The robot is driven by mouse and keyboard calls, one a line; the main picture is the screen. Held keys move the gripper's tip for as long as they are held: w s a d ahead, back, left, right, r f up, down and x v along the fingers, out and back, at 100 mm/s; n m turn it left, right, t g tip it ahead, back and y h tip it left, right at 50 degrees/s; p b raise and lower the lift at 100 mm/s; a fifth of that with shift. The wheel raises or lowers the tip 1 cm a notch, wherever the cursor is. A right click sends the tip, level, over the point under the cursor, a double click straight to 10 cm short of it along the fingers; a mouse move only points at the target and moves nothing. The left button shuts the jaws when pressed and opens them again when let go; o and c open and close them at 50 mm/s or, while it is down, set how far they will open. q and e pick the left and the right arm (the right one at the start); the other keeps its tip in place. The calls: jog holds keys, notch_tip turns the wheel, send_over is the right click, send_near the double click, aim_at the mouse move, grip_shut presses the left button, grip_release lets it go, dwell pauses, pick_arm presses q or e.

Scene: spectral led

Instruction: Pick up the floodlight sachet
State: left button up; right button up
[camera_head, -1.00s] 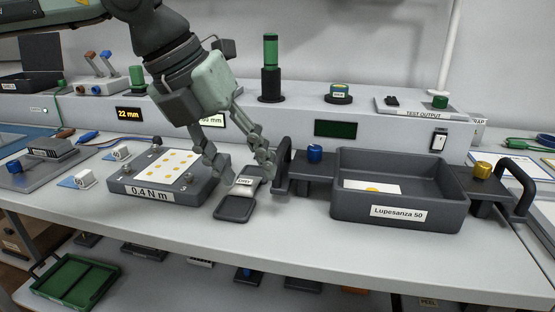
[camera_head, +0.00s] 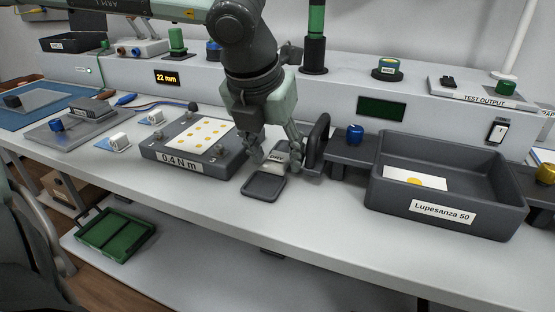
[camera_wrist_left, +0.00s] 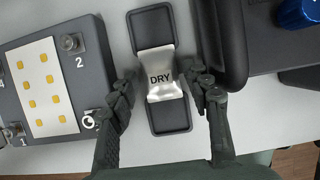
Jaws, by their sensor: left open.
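The sachet (camera_head: 278,157), a small silvery-white pouch marked DRY, lies across the middle of a dark shallow holder (camera_head: 263,187) on the bench. In the left wrist view the sachet (camera_wrist_left: 160,75) is in plain sight, with the holder (camera_wrist_left: 168,117) showing above and below it. My left gripper (camera_head: 272,160) is open and pointing down over the sachet. In the wrist view its fingers (camera_wrist_left: 166,92) stand on either side of the sachet, with a gap on the left and a smaller one on the right. My right gripper is not in view.
The 0.4 N m block (camera_head: 194,146) stands close on the left. The bench front (camera_head: 230,212) is clear.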

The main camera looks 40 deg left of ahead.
pick_arm(q)
jog(key=c, duration=0.6)
jog(key=shift+r, duration=0.1)
